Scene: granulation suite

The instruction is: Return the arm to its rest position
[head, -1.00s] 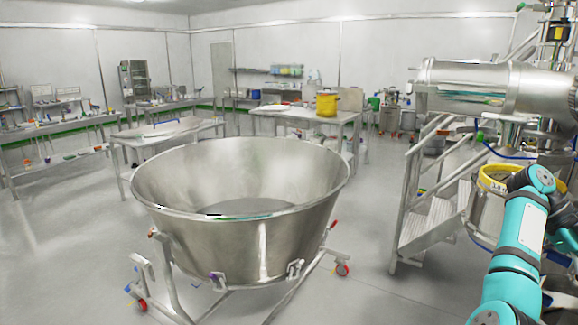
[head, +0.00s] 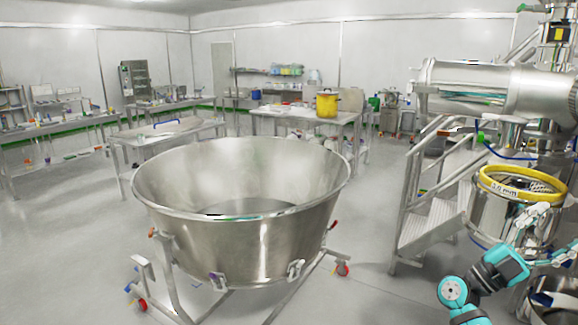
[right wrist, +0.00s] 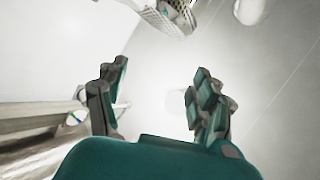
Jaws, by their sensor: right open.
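My right arm (head: 480,285) is teal and comes in at the lower right of the head view, folded low in front of the machine. My right gripper (right wrist: 157,100) shows in the right wrist view with its two dark and teal fingers spread apart and nothing between them. Pale floor lies beyond the fingers. In the head view the hand is near the steel vessel with the yellow ring (head: 522,184), marked "3.0 mm"; I cannot tell whether they touch. My left gripper is not in view.
A large steel bowl on a wheeled frame (head: 240,245) fills the middle. Steel steps (head: 432,225) and a horizontal steel cylinder (head: 465,88) stand on the right. A table with a yellow pot (head: 327,104) is behind. Open floor (head: 70,240) lies at the left.

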